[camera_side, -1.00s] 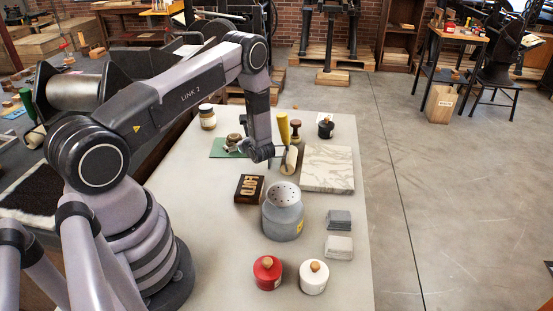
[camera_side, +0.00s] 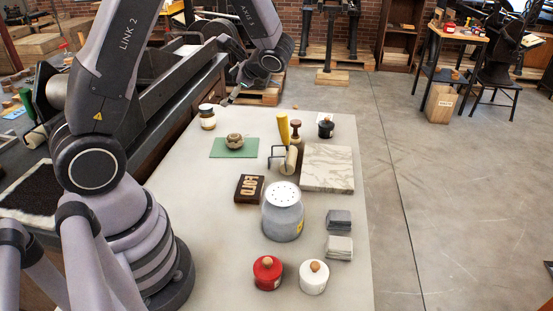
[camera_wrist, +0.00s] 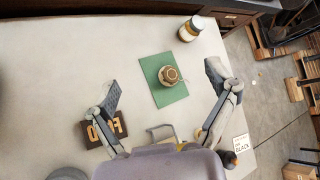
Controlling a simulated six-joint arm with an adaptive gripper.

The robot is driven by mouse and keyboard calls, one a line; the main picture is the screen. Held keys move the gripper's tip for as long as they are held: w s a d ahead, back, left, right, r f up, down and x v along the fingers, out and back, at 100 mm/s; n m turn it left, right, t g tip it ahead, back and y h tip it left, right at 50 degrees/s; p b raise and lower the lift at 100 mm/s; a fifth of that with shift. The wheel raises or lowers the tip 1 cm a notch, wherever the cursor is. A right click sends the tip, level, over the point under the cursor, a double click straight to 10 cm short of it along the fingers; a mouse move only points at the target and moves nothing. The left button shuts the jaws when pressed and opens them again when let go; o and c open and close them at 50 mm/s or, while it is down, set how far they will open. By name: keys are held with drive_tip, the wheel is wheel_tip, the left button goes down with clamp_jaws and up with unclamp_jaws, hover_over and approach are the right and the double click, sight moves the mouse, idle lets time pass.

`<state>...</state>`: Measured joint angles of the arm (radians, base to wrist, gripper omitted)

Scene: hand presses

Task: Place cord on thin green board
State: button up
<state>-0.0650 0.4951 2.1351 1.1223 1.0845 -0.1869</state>
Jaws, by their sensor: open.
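The cord (camera_side: 235,140) is a small tan-brown ball or coil. It rests on the thin green board (camera_side: 222,153), which lies flat near the far left part of the table. In the wrist view the cord (camera_wrist: 169,75) sits on the middle to right part of the green board (camera_wrist: 172,96). My gripper (camera_wrist: 163,82) is open and empty, its fingers spread wide to either side of the board in that view. In the side view my gripper (camera_side: 226,101) is raised well above the table's far left edge, apart from the cord.
Right of the board stand a brayer (camera_side: 290,160), a yellow-handled tool (camera_side: 283,127) and a marbled slab (camera_side: 327,168). A jar (camera_side: 207,117) stands behind it. A type block (camera_side: 249,188) and a grey can (camera_side: 283,212) are nearer. The table's front left is clear.

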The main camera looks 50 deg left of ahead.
drive_tip(key=s+d+r+n+t+h, duration=0.7)
drive_tip(key=s+d+r+h, duration=0.3)
drive_tip(key=s+d, duration=0.7)
wheel_tip(320, 180, up, 4)
drive_tip(key=shift+s+d+f+t+h, duration=0.15)
drive_tip(key=shift+s+d+t+h, duration=0.15)
drive_tip(key=shift+s, duration=0.1)
